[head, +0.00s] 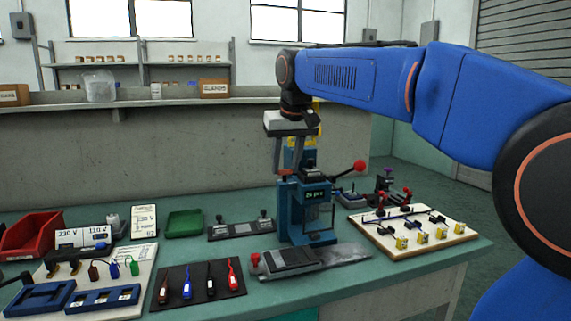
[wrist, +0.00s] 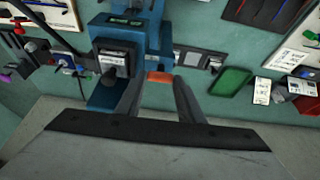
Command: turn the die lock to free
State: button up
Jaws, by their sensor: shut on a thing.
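The blue press (head: 288,208) stands on the bench, with a small lit display (head: 314,192) and a red-knobbed lever (head: 360,166) reaching right. My gripper (head: 288,173) points down at the left side of the press head. In the wrist view my gripper (wrist: 158,84) has both fingers at a small orange piece (wrist: 160,77) beside the blue press body (wrist: 108,94); I take this piece to be the die lock. The fingers are shut on it.
A grey plate with a red knob (head: 292,260) lies before the press. A pale board with connectors (head: 412,232) is at right. A black mat with several tools (head: 200,283), a green tray (head: 185,223) and a red bin (head: 32,233) are at left.

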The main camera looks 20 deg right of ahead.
dwell(0.3)
jog(key=o, duration=1.1)
jog(key=shift+c, duration=0.2)
jog(key=v, duration=1.7)
jog(key=shift+s, duration=0.15)
jog(key=s+d+f, duration=0.2)
jog(key=s+f, duration=0.6)
jog(key=f, duration=0.6)
jog(key=s+d+f, duration=0.2)
jog(key=s+f, duration=0.7)
jog(key=f, duration=0.6)
jog(key=s+d+f, duration=0.2)
jog(key=s+f, duration=0.6)
jog(key=f, duration=0.7)
jog(key=shift+s, duration=0.35)
